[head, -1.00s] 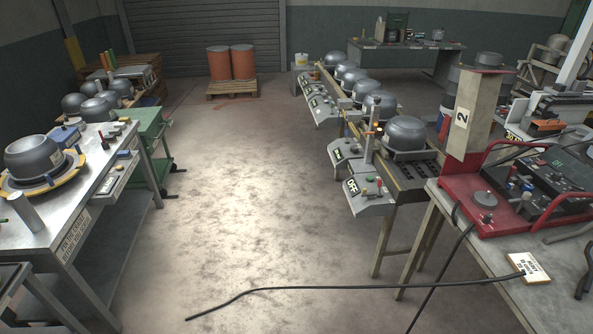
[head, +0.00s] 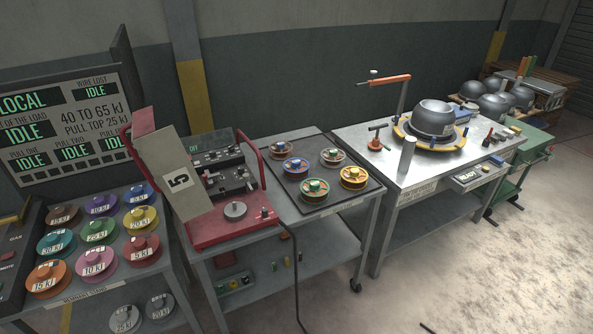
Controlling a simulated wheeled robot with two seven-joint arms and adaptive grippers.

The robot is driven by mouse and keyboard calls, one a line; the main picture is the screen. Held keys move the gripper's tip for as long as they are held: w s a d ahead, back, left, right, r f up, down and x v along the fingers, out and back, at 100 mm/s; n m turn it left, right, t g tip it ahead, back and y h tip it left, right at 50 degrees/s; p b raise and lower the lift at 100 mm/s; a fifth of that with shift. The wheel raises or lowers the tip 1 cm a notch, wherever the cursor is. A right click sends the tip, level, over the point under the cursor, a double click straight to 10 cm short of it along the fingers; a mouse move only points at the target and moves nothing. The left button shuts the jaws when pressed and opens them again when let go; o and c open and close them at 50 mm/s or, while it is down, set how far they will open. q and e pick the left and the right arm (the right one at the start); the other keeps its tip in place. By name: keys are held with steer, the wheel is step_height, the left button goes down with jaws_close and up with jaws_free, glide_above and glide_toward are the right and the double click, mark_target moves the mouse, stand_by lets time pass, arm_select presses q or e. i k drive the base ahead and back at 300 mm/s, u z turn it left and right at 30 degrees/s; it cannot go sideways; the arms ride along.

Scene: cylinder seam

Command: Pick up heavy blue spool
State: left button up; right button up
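A spool with a blue hub and an orange-brown rim (head: 295,168) lies on a dark tray (head: 340,202) on the middle table. Other spools lie around it: a green-hubbed one (head: 314,189), a yellow one (head: 354,177) and two smaller dull ones (head: 332,156) towards the back. I cannot tell weight by sight. Neither of my grippers is in view.
A black cable hangs in front of the table. To the right, a metal table (head: 385,160) holds a grey dome on a yellow ring. The floor at the right is open.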

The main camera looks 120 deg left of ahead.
mark_target(299, 169)
steer(key=u, duration=2.45)
steer(key=i, duration=1.45)
steer(key=u, duration=1.8)
